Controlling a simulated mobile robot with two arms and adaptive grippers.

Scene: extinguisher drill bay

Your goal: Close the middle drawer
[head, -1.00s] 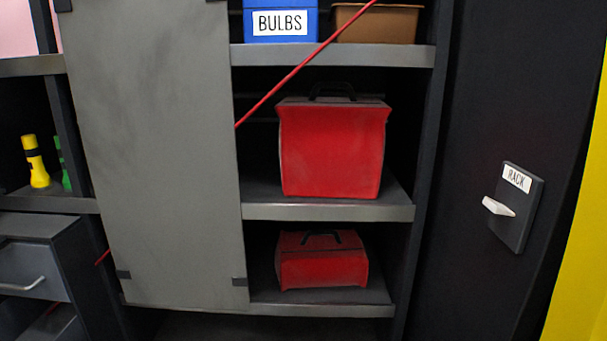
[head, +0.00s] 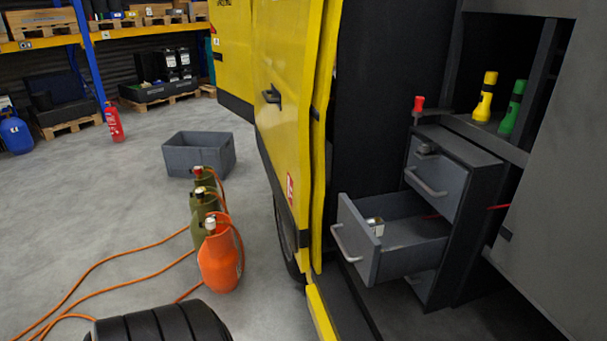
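A grey drawer unit (head: 476,222) stands inside the yellow van's opening, at the right of the head view. Its lower visible drawer (head: 366,256), which looks like the middle one, is pulled far out, with a pale bar handle on its front. A small light-coloured item (head: 376,226) is in it near the front. Neither of my grippers is in view.
The yellow van door (head: 283,110) stands open left of the drawers. Orange and green cylinders (head: 219,258) with orange hoses, a grey crate (head: 199,154) and black tyres (head: 160,325) are on the floor. Yellow and green torches (head: 485,97) stand on a shelf above.

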